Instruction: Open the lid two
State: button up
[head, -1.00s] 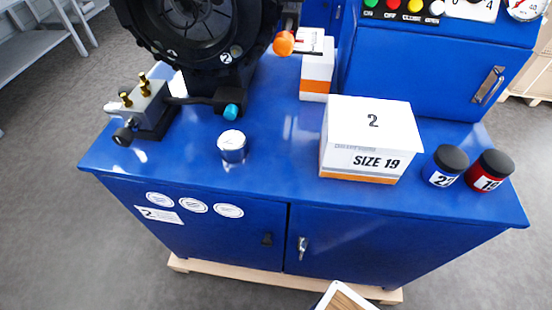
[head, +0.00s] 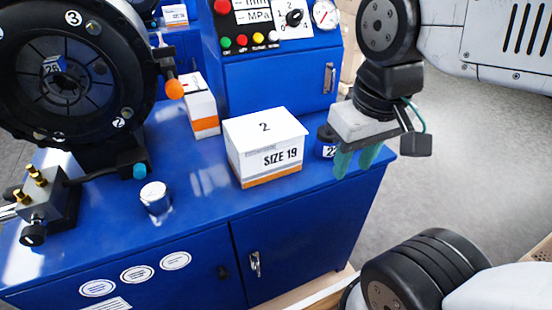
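The white box (head: 265,150) marked "2" on its lid (head: 264,127) and "SIZE 19" on its front stands on the blue bench top. Its lid is shut, and an orange band runs along its bottom. My gripper (head: 356,161) is to the right of the box, pointing down, with two green fingers. The fingers look a little apart with nothing between them. The gripper does not touch the box.
A blue jar with a black lid (head: 326,143) stands between box and gripper, partly hidden. A silver-topped blue cup (head: 155,197) stands left. A taller white-and-orange box (head: 201,106) stands behind. The black crimper head (head: 80,70) fills the left. Front bench top is clear.

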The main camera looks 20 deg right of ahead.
aim_at(251, 132)
jog(key=z, duration=2.85)
jog(key=i, duration=1.25)
jog(key=u, duration=3.35)
